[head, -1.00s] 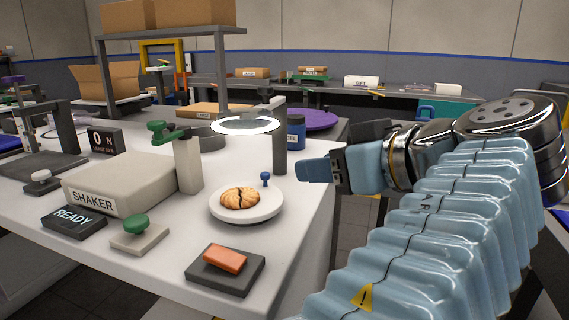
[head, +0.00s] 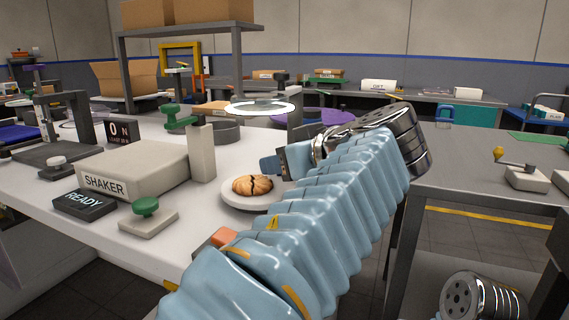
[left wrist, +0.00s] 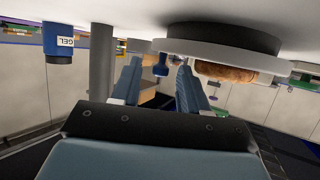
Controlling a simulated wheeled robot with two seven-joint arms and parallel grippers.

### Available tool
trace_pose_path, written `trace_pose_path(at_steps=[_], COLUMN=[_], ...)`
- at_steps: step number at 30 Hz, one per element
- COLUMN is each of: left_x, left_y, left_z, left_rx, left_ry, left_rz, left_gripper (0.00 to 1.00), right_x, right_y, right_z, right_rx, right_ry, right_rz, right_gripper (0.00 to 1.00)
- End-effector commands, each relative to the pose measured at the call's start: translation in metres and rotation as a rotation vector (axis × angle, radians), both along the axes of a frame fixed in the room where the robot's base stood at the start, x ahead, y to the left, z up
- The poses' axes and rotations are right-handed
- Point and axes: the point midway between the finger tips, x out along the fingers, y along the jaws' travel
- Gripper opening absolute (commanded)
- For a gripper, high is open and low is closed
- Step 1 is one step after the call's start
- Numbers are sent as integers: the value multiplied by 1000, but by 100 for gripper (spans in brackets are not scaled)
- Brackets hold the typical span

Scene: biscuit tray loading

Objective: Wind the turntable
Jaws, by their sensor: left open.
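The turntable (head: 233,197) is a round white plate on the bench, partly hidden behind my left arm. It carries a cracked golden biscuit (head: 252,186). My left gripper (head: 268,165) is at the plate's far right edge. In the left wrist view, which is upside down, the turntable's rim (left wrist: 205,50) is at the top with the biscuit (left wrist: 225,72) beside it. The turntable's blue knob (left wrist: 161,70) shows in the gap between the open fingers of the left gripper (left wrist: 160,78). I cannot tell if they touch it. My right gripper is not in view.
The shaker box (head: 140,168), a ready sign (head: 84,203) and a green-knobbed block (head: 147,217) stand left of the turntable. A lit ring (head: 260,108) is above and behind it. A blue gel jar (left wrist: 58,42) is near a grey post (left wrist: 102,65). An orange block (head: 223,237) is partly hidden.

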Motion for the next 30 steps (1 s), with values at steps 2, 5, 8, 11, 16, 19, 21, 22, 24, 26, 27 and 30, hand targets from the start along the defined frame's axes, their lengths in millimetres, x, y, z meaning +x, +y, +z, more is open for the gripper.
trace_pose_path(at_steps=[2,5,8,11,16,19,21,22,24,26,27,30], left_x=[0,0,0,0,0,1,3,5,8,9,10,10], left_y=[0,0,0,0,0,0,2,2,5,7,7,9], left_z=[0,0,0,0,0,1,4,5,7,6,5,2], left_rx=[0,0,0,0,0,0,1,3,3,2,1,1], left_ry=[0,0,0,0,0,0,1,1,0,1,1,1], left_rz=[0,0,0,0,0,12,61,91,168,218,245,278], left_gripper=[44,44,32,16,0,0,0,0,0,0,0,0], right_x=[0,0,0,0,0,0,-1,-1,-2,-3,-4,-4], right_y=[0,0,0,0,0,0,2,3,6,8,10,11], right_z=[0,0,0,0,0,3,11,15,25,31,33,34], right_rx=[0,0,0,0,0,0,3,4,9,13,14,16], right_ry=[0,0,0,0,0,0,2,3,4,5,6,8], right_rz=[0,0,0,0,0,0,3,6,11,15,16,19], right_gripper=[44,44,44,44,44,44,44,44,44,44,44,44])
